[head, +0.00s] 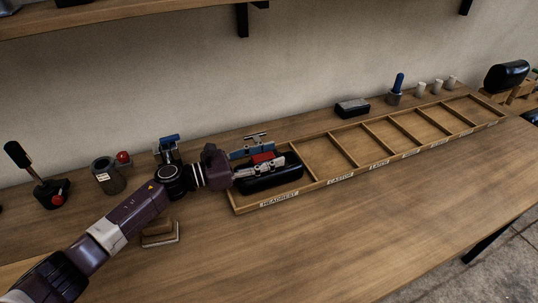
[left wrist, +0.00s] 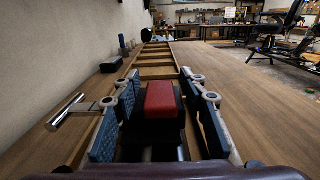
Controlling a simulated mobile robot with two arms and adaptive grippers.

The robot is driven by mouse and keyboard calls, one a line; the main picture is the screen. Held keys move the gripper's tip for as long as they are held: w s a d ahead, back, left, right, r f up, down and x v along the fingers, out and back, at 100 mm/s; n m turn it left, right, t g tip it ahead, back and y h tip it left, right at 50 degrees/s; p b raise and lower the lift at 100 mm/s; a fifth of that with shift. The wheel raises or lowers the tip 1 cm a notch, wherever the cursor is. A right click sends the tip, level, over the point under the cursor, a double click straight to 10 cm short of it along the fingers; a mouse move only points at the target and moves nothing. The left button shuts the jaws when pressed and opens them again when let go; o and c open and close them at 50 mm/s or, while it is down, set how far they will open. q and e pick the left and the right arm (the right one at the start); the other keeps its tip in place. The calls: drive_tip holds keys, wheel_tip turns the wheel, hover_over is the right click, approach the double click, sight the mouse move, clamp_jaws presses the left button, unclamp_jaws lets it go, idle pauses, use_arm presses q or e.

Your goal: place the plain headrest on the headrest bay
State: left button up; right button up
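The plain headrest (head: 283,183) is a long black padded block. It lies in the tray's near-left bay, labelled HEADREST (head: 280,199). My left gripper (head: 262,160) is over this bay, with one finger on each side of a red block (head: 264,157). In the left wrist view, the red block (left wrist: 161,98) sits between the two spread fingers of my left gripper (left wrist: 161,90), with black surface around it. The fingers look open, with narrow gaps beside the block. They hide part of the headrest. My right gripper is not in view.
The long wooden tray (head: 340,183) has several empty bays to the right. Behind it stand a black-and-grey block (head: 352,107), a blue-handled tool (head: 397,85) and small cups. A dark cup (head: 107,176) and a joystick (head: 38,175) are at left.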

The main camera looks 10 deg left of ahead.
use_arm(q)
drive_tip(key=shift+b+v, duration=1.8)
drive_tip(key=shift+v, duration=4.2)
